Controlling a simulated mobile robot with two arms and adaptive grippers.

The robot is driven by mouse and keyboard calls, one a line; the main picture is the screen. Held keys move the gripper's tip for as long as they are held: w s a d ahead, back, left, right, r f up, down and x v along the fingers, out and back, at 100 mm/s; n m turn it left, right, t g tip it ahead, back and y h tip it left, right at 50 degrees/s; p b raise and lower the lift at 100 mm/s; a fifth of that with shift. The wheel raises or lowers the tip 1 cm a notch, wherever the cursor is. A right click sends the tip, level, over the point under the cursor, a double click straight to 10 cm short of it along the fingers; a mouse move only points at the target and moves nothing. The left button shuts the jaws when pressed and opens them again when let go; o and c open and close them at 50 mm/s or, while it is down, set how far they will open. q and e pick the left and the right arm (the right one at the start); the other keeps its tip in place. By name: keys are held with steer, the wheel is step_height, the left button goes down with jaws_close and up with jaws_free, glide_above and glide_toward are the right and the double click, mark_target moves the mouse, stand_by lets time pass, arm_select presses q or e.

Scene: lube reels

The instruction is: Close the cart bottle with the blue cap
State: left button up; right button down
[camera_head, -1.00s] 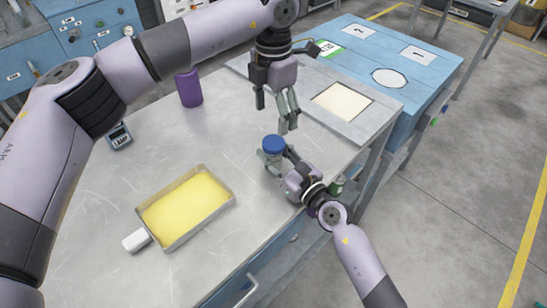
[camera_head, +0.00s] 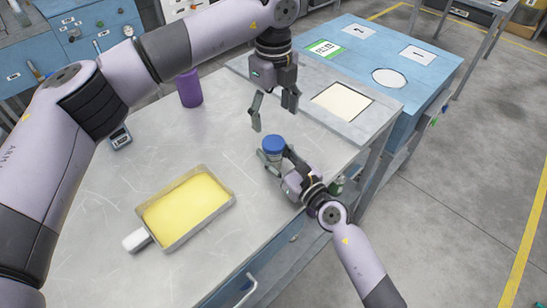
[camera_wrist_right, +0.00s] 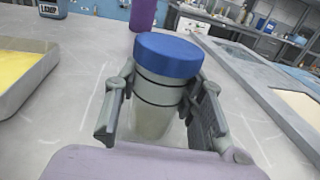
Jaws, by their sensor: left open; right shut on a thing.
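The bottle (camera_wrist_right: 152,118) stands upright on the metal table, pale grey-green with dark bands. The blue cap (camera_head: 273,145) sits on its top; it also shows in the right wrist view (camera_wrist_right: 168,55). I cannot tell whether the cap is screwed tight. My right gripper (camera_head: 275,164) is shut around the bottle's body below the cap, one finger on each side in the right wrist view (camera_wrist_right: 158,112). My left gripper (camera_head: 273,115) is open and empty, pointing down above the cap, apart from it, its fingers spread left and right.
A tray with yellow content (camera_head: 233,198) lies at the table's front left. A purple cylinder (camera_head: 189,88) and a small labelled container (camera_head: 119,137) stand farther back. A framed plate (camera_head: 372,121) lies at the right. The table middle is clear.

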mark_target(273, 142)
stand_by(0.4)
arm_select(q)
steer(key=shift+f, duration=4.05)
steer(key=shift+c, duration=0.5)
